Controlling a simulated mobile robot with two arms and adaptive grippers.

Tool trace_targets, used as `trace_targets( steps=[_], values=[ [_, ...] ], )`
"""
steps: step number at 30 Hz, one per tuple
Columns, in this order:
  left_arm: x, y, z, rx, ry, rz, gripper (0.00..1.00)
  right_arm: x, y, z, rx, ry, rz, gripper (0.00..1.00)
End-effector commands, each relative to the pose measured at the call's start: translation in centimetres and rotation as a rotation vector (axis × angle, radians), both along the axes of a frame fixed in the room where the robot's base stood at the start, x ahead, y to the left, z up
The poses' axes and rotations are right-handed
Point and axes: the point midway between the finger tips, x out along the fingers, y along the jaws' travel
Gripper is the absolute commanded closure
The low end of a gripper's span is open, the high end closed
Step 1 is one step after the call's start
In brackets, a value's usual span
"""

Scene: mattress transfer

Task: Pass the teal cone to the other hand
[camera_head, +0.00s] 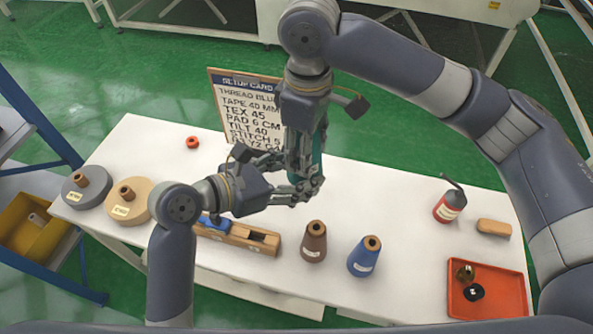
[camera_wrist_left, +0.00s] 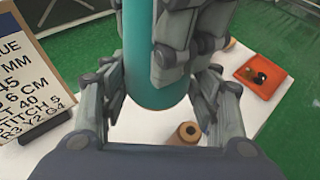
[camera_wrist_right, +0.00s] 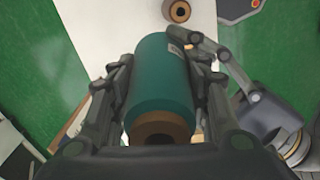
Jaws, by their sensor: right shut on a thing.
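The teal cone (camera_head: 318,150) is upright above the table, mostly hidden by fingers in the head view. My right gripper (camera_head: 303,150) comes from above and is shut on it. The right wrist view shows the cone (camera_wrist_right: 162,85) between its fingers, brown core end toward the camera. My left gripper (camera_head: 288,187) reaches in from the left at the cone's lower end. In the left wrist view its fingers (camera_wrist_left: 158,95) are spread on both sides of the cone's lower end (camera_wrist_left: 150,60), with a visible gap; it looks open. Whether any fingertip touches is unclear.
Below stand a brown cone (camera_head: 313,242) and a blue cone (camera_head: 364,256) on the white table (camera_head: 400,210). A wooden block (camera_head: 237,236), a setup card (camera_head: 240,105), discs at left, a red bottle (camera_head: 449,205) and a red tray (camera_head: 510,290) are around.

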Motion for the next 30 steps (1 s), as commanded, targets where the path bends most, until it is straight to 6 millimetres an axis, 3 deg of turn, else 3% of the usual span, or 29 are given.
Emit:
trace_targets(
  steps=[1,3,5,6,9,22,26,30],
  values=[
    [0.0,0.0,0.0,-0.002,0.001,0.000,0.66,0.0,0.1,0.1,0.003,-0.001,0.001,0.88],
    [0.0,0.0,0.0,-0.003,0.002,-0.001,0.80,0.0,0.1,0.1,0.004,-0.002,0.001,0.88],
    [0.0,-0.1,0.0,-0.004,0.003,0.000,0.80,0.0,0.1,0.1,0.004,-0.002,0.001,0.88],
    [0.0,-0.1,0.1,-0.006,0.002,0.000,0.80,0.0,0.1,0.1,0.005,-0.002,0.001,0.54],
    [0.0,-0.1,0.2,-0.006,0.000,-0.001,0.80,0.0,0.1,0.1,0.005,-0.002,0.001,0.33],
    [0.0,0.0,0.2,-0.004,-0.001,0.001,0.80,0.0,0.1,0.4,0.003,0.000,0.001,0.33],
    [0.0,0.0,0.1,-0.004,-0.001,0.000,0.80,0.1,0.1,2.1,0.004,-0.004,0.000,0.33],
    [0.0,0.0,0.1,-0.003,-0.001,0.000,0.80,0.1,0.2,5.2,0.005,-0.005,0.001,0.33]
  ],
)
